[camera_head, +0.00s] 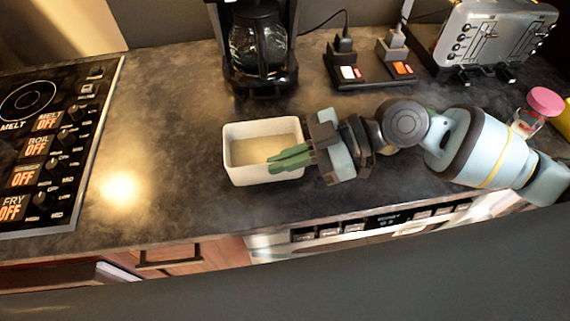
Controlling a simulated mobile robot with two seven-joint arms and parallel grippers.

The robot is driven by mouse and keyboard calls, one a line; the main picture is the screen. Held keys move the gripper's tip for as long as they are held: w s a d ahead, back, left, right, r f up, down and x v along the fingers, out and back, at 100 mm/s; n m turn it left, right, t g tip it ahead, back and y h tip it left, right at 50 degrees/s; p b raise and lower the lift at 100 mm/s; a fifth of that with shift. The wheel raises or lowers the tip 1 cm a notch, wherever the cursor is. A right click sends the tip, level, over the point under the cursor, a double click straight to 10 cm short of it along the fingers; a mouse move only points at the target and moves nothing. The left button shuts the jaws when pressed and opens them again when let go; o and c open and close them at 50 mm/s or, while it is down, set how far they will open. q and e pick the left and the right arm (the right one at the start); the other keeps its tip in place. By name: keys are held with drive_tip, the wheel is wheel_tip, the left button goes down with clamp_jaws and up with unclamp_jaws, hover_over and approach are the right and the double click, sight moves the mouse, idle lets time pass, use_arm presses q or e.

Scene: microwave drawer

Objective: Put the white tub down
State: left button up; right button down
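The white tub (262,177) is an open rectangular container with a pale inside, upright over the dark counter in the middle of the head view. My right gripper (289,160) reaches in from the right, with its green fingers close together at the tub's front right corner. One finger lies on the inner side of the front wall and the other on the outer side, so it looks shut on that wall. I cannot tell whether the tub's base touches the counter. My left gripper is not in view.
A coffee maker (258,50) stands behind the tub. A cooktop (60,130) lies at the left. Plugged sockets (370,65), a toaster (495,35) and a pink-lidded jar (540,108) are at the right. The counter (165,140) is clear left of the tub.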

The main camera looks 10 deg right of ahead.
drive_tip(key=shift+f, duration=0.95)
drive_tip(key=shift+f, duration=0.1)
drive_tip(key=shift+f, duration=0.15)
drive_tip(key=c, duration=1.7)
unclamp_jaws()
